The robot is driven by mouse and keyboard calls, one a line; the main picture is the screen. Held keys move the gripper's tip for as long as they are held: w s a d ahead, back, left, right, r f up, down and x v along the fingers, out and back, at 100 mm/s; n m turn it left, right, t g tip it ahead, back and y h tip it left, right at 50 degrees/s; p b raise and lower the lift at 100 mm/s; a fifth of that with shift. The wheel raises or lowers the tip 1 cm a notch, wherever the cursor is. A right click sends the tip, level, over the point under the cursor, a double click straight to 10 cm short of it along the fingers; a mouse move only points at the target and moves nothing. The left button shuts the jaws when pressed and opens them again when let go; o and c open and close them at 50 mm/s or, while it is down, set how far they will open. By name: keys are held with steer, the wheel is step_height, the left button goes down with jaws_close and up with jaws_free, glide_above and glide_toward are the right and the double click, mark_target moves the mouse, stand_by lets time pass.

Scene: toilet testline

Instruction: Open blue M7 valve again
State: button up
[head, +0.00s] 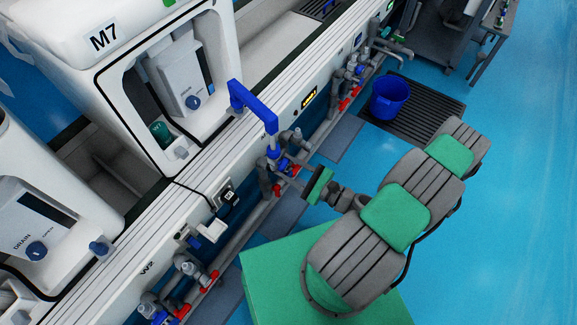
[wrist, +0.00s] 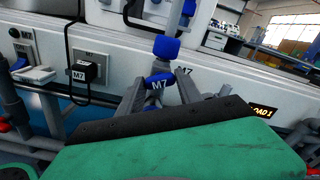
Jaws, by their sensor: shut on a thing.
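The blue M7 valve handle (wrist: 158,78) shows in the wrist view, with a white M7 label on its face. It sits just below a blue pipe collar (wrist: 166,47). My gripper (wrist: 159,90) has one grey finger on each side of the handle and is shut on it. In the head view my gripper (head: 289,175) reaches the valve from the right, below the blue bent pipe (head: 255,106) of the M7 machine (head: 104,40). There the fingers and pipework partly hide the handle, and its exact angle is hard to tell.
Red-handled valves and grey pipes (head: 235,243) run along the white bench front on both sides of the valve. A black M7 socket box (wrist: 88,70) is left of it in the wrist view. A blue bucket (head: 390,97) stands on a dark floor grate. The blue floor at right is clear.

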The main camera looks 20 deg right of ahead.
steer(key=shift+n, duration=1)
steer(key=o, duration=1.4)
steer(key=v, duration=0.8)
steer(key=shift+p, duration=0.4)
